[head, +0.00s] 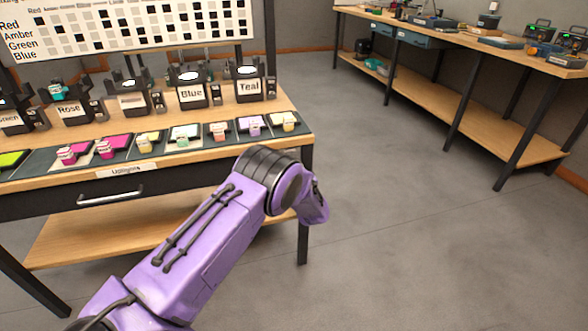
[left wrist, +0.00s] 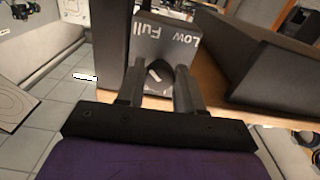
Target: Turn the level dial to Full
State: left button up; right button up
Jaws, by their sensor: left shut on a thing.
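In the left wrist view my left gripper (left wrist: 158,88) is shut on the level dial (left wrist: 158,74), with one finger on each side of it. The dial sits on the front of a grey box (left wrist: 160,48). The box carries the white labels "Full" (left wrist: 157,32) and "Low" (left wrist: 186,42) above the dial. A pale mark shows on the dial between the fingers, but I cannot tell which label it points at. In the head view my purple left arm reaches in from the lower left; its gripper and the dial are not seen there. My right gripper is in neither view.
A dark casing (left wrist: 285,80) stands close right of the box, and a dark upright (left wrist: 110,45) stands close left. In the head view a bench (head: 290,128) holds several labelled lamps and colour swatches. A workbench (head: 450,45) stands behind; grey floor between is clear.

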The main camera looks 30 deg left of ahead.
pick_arm(q)
jog(key=shift+s+f+m, duration=0.1)
jog(key=shift+f+m, duration=0.15)
jog(key=shift+m, duration=0.15)
jog(key=o, duration=1)
jog(key=shift+r, duration=0.15)
jog(key=p+v, duration=0.1)
jog(key=v, duration=0.9)
jog(key=shift+s+d, duration=0.15)
jog(key=shift+s, duration=0.1)
